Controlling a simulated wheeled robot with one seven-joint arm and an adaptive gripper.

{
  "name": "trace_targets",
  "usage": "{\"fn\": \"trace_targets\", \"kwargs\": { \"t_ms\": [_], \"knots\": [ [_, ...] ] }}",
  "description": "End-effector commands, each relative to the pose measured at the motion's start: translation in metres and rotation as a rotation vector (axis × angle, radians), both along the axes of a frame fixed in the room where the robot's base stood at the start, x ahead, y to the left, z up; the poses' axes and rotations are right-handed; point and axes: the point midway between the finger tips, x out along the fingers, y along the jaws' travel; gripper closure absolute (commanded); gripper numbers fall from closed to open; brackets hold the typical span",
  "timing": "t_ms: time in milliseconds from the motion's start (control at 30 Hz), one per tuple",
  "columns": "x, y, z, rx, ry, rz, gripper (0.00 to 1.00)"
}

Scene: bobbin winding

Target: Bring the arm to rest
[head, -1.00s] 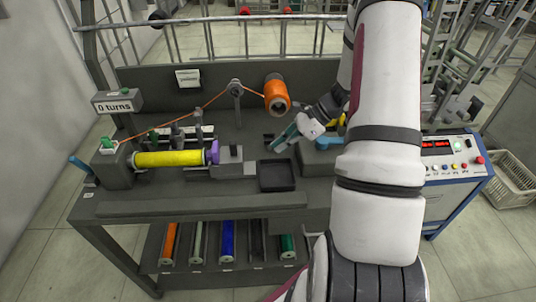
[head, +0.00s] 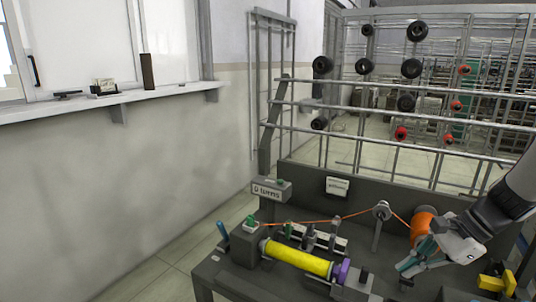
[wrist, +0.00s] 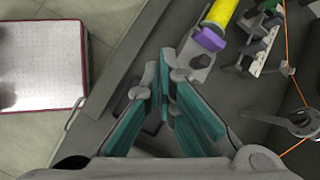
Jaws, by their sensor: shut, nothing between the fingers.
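My gripper (head: 404,268) hangs over the bench at the right of the head view, in front of the orange thread spool (head: 424,226). Its teal fingers also show in the wrist view (wrist: 168,78), shut and empty. A yellow bobbin (head: 297,257) with a purple end piece (head: 343,271) sits in the winder, left of my gripper and apart from it. Orange thread runs from the spool over a guide wheel (head: 382,210) to the winder's left end. The turn counter (head: 271,189) stands behind the winder.
A rack with black and orange spools (head: 410,68) stands behind the bench. At left are a wall and a windowsill (head: 130,97) with small items. A yellow object (head: 491,283) is at lower right. In the wrist view a pale, red-edged surface (wrist: 42,65) lies at left.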

Motion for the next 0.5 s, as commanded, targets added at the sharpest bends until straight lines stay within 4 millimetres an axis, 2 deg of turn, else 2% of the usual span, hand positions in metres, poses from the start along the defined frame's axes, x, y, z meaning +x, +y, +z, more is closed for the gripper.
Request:
{"fn": "trace_targets", "kwargs": {
  "t_ms": [33,200,400,500],
  "knots": [
    [-0.006,0.018,0.018,-0.048,-0.031,0.086,1.00],
    [-0.035,0.065,0.057,-0.200,-0.120,0.361,1.00],
    [-0.078,0.107,0.091,-0.385,-0.230,0.675,1.00],
    [-0.102,0.122,0.104,-0.480,-0.288,0.828,1.00]
  ]
}}
